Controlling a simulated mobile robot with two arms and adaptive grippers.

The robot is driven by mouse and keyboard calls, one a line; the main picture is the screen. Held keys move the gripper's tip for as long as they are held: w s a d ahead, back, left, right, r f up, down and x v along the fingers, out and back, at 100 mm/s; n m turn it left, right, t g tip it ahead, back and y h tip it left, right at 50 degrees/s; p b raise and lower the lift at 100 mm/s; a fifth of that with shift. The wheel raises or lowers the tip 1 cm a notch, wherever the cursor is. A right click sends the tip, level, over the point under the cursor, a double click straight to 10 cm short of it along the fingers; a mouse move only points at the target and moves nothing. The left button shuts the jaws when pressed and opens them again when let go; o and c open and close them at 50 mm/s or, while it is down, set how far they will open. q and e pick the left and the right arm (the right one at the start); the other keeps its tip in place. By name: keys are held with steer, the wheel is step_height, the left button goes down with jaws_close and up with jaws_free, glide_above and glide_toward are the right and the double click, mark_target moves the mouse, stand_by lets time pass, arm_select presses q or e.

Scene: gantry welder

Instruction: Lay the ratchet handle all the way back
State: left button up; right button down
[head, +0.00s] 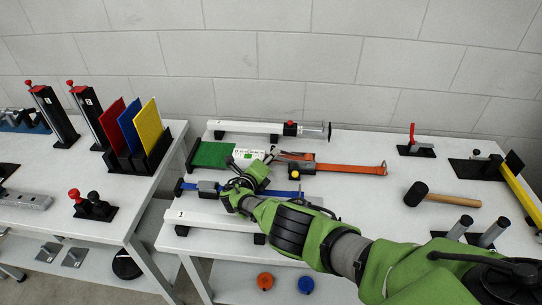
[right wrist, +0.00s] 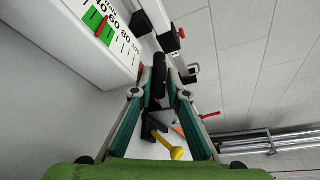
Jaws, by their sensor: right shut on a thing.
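My right gripper (head: 272,158) reaches in over the far table. It is shut on a black bar, which looks like the ratchet handle (right wrist: 158,85); in the right wrist view the bar stands between the two fingers (right wrist: 162,78). The ratchet body (head: 299,165) lies just right of the gripper in the head view, at the left end of an orange strap (head: 350,168). The gripper hides part of the ratchet, so the handle's exact angle cannot be told. A white tension gauge (head: 246,157) with a green scale is beside the gripper; it also shows in the right wrist view (right wrist: 100,28). My left gripper is not in view.
A blue strap (head: 283,193) and a white rail (head: 205,216) run in front. Another rail with a clamp (head: 250,127) lies behind. Free tabletop lies between strap and mallet.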

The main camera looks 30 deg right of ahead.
steer(key=shift+s+d+f, duration=0.15)
steer(key=shift+f, duration=0.05)
steer(key=c, duration=2)
jaws_free()
steer(key=shift+c, duration=0.2)
steer(key=shift+r, duration=0.15)
steer(key=shift+s+a+r, duration=0.1)
steer(key=shift+s+a, duration=0.1)
steer(key=shift+a, duration=0.25)
steer(key=shift+s+a+r, duration=0.1)
steer(key=shift+s+a, duration=0.1)
steer(key=shift+a, duration=0.25)
steer(key=v, duration=0.5)
steer(key=shift+s+a, duration=0.3)
steer(key=shift+s, duration=0.2)
